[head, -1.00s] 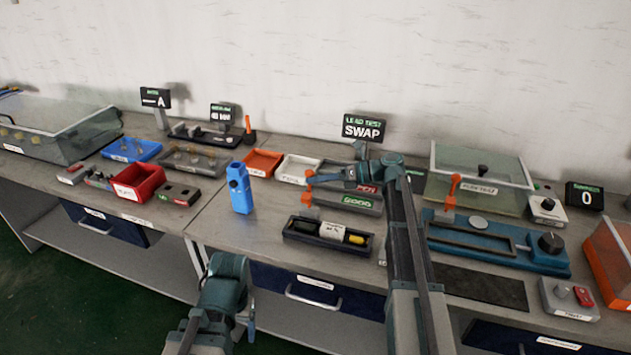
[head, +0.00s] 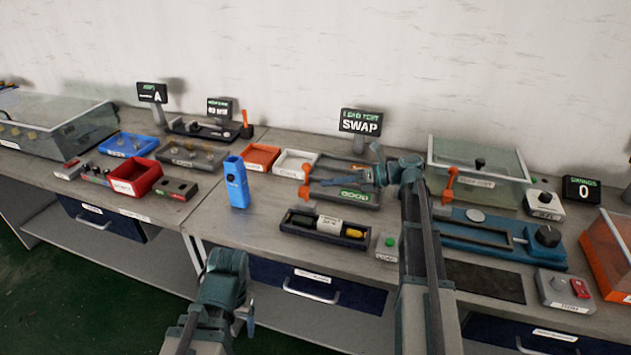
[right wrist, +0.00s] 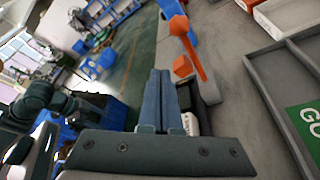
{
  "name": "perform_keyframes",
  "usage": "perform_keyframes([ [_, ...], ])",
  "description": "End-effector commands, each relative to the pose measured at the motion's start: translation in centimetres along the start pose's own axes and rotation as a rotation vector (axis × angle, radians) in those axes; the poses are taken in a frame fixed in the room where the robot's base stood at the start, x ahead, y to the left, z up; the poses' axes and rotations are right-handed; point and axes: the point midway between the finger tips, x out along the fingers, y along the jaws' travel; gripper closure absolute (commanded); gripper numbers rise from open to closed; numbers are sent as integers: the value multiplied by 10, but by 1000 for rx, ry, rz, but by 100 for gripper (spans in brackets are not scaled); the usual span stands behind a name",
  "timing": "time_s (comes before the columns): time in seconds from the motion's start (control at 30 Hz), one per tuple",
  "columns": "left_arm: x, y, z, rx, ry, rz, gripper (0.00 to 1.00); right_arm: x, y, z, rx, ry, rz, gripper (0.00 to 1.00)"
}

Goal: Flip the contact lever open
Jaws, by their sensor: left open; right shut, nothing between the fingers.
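My left gripper (head: 246,318) hangs low in front of the bench, open and away from the fixture.
A dark tray (head: 290,228) with cylinders lies in front of the fixture. A blue upright holder (head: 237,182) stands to the left. A blue fixture (head: 480,240) with another orange lever (head: 449,186) is at right. The SWAP sign (head: 360,122) stands behind.

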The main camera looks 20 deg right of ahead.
Motion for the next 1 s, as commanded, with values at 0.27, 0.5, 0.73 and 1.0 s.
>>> perform_keyframes([
  [0.27,-3,0,0,0,0,0,26,-33,-6,-2,0,1,0,100],
  [0.5,-3,0,0,0,0,0,26,-37,-7,-3,0,1,1,100],
  [0.73,-3,0,0,0,0,0,26,-36,-7,-3,0,1,1,100],
  [1.0,-9,-1,1,0,0,0,26,-7,9,-19,-116,85,-6,100],
])
